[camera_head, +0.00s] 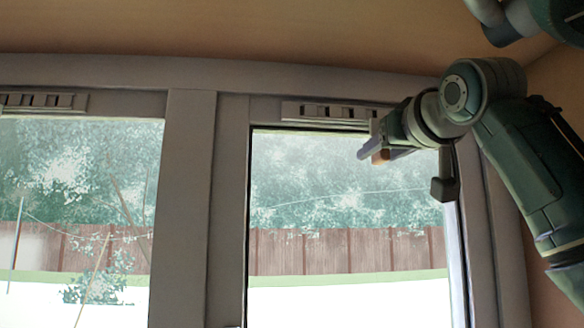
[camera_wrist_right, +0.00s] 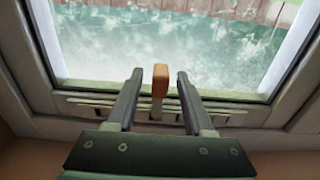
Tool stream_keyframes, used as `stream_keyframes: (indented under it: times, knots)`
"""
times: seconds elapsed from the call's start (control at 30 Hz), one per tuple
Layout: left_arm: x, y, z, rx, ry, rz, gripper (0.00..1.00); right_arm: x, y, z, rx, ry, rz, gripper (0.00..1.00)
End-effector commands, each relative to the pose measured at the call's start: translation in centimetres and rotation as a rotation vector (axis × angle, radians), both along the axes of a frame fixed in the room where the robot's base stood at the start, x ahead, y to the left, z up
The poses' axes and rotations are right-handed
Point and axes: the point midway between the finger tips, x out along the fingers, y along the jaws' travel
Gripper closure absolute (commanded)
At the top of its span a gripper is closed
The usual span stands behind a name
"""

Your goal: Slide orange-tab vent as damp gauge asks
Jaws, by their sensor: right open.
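The vent (camera_head: 328,112) is a pale slotted strip on the top frame of the right window pane. Its orange tab (camera_head: 379,157) shows beside my right gripper (camera_head: 372,153) in the head view. In the right wrist view the vent (camera_wrist_right: 88,102) runs across behind the fingers, and the orange tab (camera_wrist_right: 160,82) stands between the two fingertips. My right gripper (camera_wrist_right: 160,74) is open around the tab, with a visible gap on each side. The right part of the vent is hidden by my gripper in the head view. No damp gauge shows in either view. My left gripper is not in view.
A second slotted vent (camera_head: 42,102) sits above the left pane. A wide window post (camera_head: 185,200) stands between the panes. The glass (camera_head: 340,250) lies just below my right gripper. The plaster wall (camera_head: 250,35) is bare above the frame.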

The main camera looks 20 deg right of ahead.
Motion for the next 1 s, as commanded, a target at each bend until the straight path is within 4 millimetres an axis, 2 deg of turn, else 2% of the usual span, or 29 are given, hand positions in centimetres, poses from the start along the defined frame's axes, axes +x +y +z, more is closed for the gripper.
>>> stream_keyframes:
  times: [0.07,0.53,1.0]
  knots:
    - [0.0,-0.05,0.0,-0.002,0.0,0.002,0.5,0.01,0.01,-0.01,0.0,0.0,0.0,0.47]
    - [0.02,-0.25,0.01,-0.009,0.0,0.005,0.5,0.02,-0.01,-0.01,0.0,0.0,0.0,0.99]
    - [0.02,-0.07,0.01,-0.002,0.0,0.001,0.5,0.03,-0.02,-0.01,0.0,0.0,0.0,1.0]
